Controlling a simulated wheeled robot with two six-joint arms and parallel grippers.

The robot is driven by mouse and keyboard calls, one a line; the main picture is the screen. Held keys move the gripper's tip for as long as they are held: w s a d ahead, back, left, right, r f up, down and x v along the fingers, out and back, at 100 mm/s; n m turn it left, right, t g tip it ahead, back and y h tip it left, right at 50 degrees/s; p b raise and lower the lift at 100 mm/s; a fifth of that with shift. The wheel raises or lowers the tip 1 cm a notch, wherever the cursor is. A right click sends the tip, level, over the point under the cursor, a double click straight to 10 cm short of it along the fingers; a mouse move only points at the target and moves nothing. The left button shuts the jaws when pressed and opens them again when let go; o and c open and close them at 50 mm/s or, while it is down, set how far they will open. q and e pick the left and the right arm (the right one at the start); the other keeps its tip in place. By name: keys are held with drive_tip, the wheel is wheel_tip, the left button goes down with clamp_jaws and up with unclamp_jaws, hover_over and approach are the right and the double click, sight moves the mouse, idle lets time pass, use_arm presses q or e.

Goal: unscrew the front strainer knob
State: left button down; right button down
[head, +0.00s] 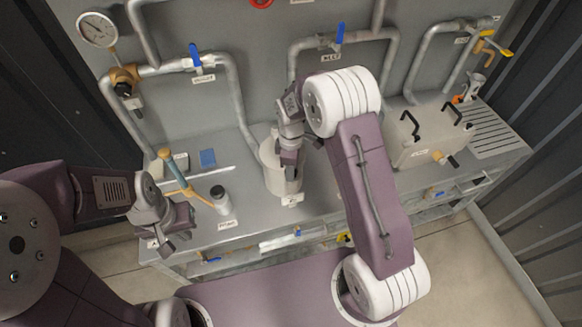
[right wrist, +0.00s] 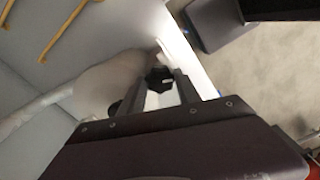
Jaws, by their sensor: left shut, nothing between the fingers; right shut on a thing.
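The pale grey cylindrical strainer (head: 270,172) stands at the middle of the bench, partly covered by my right gripper (head: 290,178). In the right wrist view the front strainer knob (right wrist: 158,79) is black and lobed, at the strainer's side. The right gripper's fingers (right wrist: 160,96) are shut on the knob, one on each side. In the head view the knob is hidden behind the gripper. My left gripper (head: 166,243) is shut and empty at the bench's front left edge, well apart from the strainer.
A metal box with black handles (head: 425,135) is at the right. Pipes with blue-levered valves (head: 196,58) run along the back panel.

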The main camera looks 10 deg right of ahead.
drive_tip(key=shift+w+r+n, duration=0.15)
drive_tip(key=shift+w+n, duration=0.05)
drive_tip(key=shift+n, duration=0.9)
drive_tip(key=c, duration=1)
unclamp_jaws()
drive_tip(key=shift+o, duration=0.7)
drive_tip(key=shift+s, duration=0.15)
wheel_tip(320, 180, up, 9)
drive_tip(key=b, duration=0.1)
drive_tip(key=shift+b, duration=0.3)
